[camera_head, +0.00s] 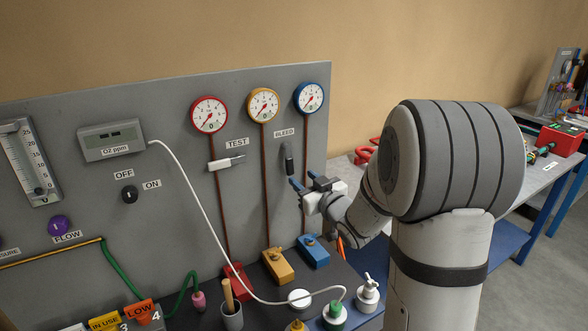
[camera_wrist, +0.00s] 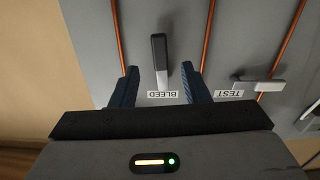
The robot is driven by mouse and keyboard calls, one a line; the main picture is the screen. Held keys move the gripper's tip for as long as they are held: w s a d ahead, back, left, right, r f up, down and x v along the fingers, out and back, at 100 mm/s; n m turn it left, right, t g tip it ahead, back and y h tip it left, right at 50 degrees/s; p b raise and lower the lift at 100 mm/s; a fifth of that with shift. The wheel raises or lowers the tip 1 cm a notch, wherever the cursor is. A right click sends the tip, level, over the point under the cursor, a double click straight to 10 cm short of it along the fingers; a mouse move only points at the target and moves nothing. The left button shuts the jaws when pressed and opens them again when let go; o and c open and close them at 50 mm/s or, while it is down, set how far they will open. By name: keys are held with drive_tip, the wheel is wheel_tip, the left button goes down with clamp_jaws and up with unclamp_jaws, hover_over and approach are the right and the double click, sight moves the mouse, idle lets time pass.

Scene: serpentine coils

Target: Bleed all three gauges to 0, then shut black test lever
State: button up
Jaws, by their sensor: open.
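Three round gauges hang on the grey panel in the head view: red (camera_head: 209,114), yellow (camera_head: 263,104) and blue (camera_head: 309,97). Their needles are too small to read surely. The dark bleed lever (camera_head: 288,158) stands upright beside the BLEED label. In the wrist view the bleed lever (camera_wrist: 160,55) lies between my open fingers, with space on both sides. My gripper (camera_head: 303,179) is open and empty, just below and right of that lever in the head view. The test lever (camera_head: 226,162) lies sideways under the TEST label; it also shows in the wrist view (camera_wrist: 262,85).
Brown pipes run from the gauges to red, yellow and blue blocks (camera_head: 313,252) at the panel's foot. A white hose (camera_head: 195,195) loops from the O2 meter (camera_head: 111,140). Bottles and a cup (camera_head: 232,316) crowd the bench. An ON/OFF knob (camera_head: 129,194) sits left.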

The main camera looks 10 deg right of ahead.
sight(290, 168)
drive_tip(key=p+x, duration=0.1)
drive_tip(key=x, duration=0.5)
drive_tip(key=shift+s, duration=0.1)
drive_tip(key=shift+c, duration=0.4)
clamp_jaws()
drive_tip(key=shift+a, duration=0.1)
